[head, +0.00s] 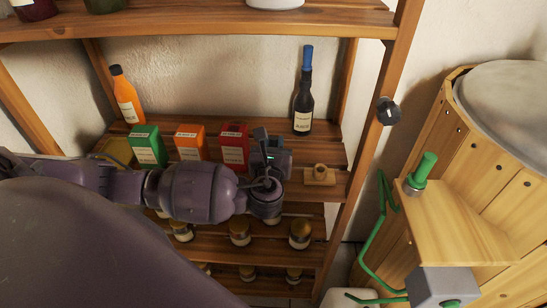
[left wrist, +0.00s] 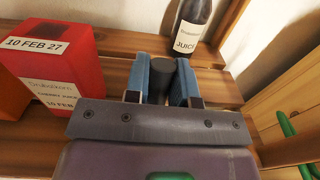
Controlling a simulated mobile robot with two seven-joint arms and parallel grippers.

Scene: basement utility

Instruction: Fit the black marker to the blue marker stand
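My left gripper (head: 266,150) is in front of the middle shelf board, right of the red box. In the left wrist view, its two blue-padded fingers (left wrist: 168,84) press on a dark, upright cylinder (left wrist: 160,80), which looks like the black marker. The lower part of this cylinder is hidden by the gripper. I cannot make out a blue marker stand in either view. My right gripper is not in view.
Green (head: 147,147), orange (head: 190,143) and red (head: 234,147) boxes stand left of the gripper. A shelf post with a dark knob (head: 387,111) is to the right. Several jars (head: 300,233) stand below.

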